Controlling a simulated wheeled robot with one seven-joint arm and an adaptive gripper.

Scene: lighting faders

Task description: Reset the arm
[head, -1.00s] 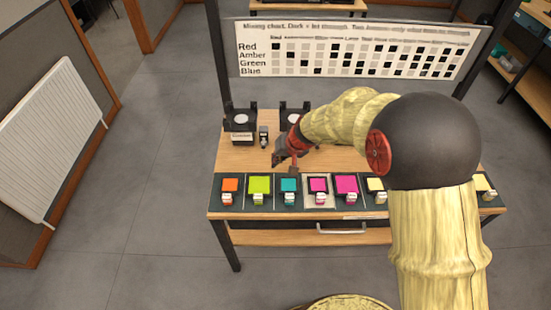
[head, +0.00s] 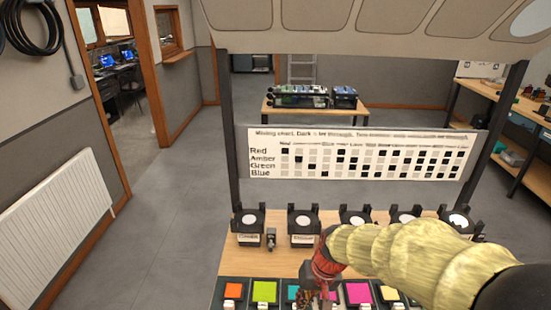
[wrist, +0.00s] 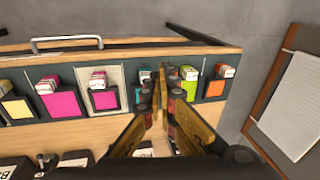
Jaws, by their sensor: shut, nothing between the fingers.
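My gripper (head: 318,294) is low over the front row of the table in the head view, in front of one pink pad and close to the teal pad (head: 293,291). In the wrist view my gripper (wrist: 164,82) has its fingers together with nothing between them, and they partly cover the teal pad. I cannot tell whether the fingertips touch the panel. The arm reaches in from the right.
The panel also has orange (head: 233,291), green (head: 265,291), magenta (head: 358,292) and yellow (head: 389,293) pads. Several black lamps (head: 304,224) stand behind it. A mixing chart (head: 365,153) hangs above the table. A radiator (head: 52,220) is at the left; floor between is clear.

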